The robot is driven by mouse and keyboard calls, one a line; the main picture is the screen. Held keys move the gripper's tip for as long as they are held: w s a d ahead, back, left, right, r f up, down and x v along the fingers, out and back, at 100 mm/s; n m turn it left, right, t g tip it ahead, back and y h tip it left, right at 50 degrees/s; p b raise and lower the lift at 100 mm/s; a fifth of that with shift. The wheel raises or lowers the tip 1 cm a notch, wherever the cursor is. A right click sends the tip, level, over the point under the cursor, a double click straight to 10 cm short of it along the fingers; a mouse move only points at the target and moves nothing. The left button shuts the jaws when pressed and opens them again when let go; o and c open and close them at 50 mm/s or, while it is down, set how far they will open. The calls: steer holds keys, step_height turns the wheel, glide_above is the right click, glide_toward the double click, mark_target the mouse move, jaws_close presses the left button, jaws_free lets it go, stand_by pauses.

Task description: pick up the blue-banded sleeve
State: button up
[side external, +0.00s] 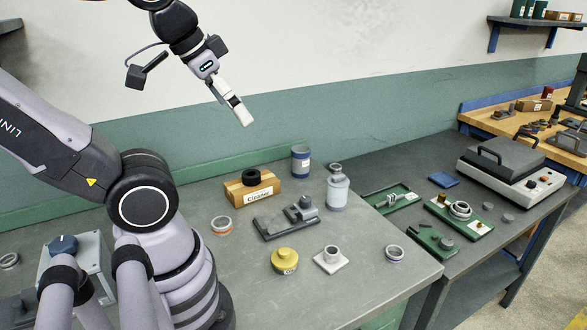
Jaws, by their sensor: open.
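The blue-banded sleeve (394,254) is a short grey ring with a bluish band low on its side. It stands on the grey bench near the right front edge, apart from other things. My gripper (242,118) is raised high above the back of the bench, up and left of the sleeve. It is open, with nothing seen between its fingers. The view shows the fingers nearly side-on. An orange-banded sleeve (221,226) stands on the left of the bench, near my arm's base.
A white block with a grey ring-shaped top (331,258) stands left of the blue-banded sleeve, with a yellow knobbed part (285,261) further left. Green trays (433,242) lie to the right.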

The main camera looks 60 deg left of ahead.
steer(key=w+a+f+n+g+h, duration=0.15)
steer(key=w+n+h, duration=0.35)
steer(key=w+n, duration=0.75)
steer(key=w+a+f+n+t+h, duration=0.1)
steer(key=w+a+f+n, duration=0.2)
steer(key=w, duration=0.4)
steer(key=w+a+f+n+t+h, duration=0.1)
steer(key=w+a+f+n+t, duration=0.1)
steer(key=w+a, duration=0.45)
steer(key=n+t+y, duration=0.7)
steer(key=n+t, duration=0.1)
steer(key=n, duration=1.1)
glide_toward(301, 150)
steer(key=w+d, duration=0.2)
steer(key=shift+m+g, duration=0.25)
steer(key=x, duration=0.4)
steer(key=r+x, duration=0.1)
steer(key=x, duration=0.1)
steer(key=shift+w+d, duration=0.2)
steer(key=shift+w, duration=0.1)
steer(key=c, duration=1.3)
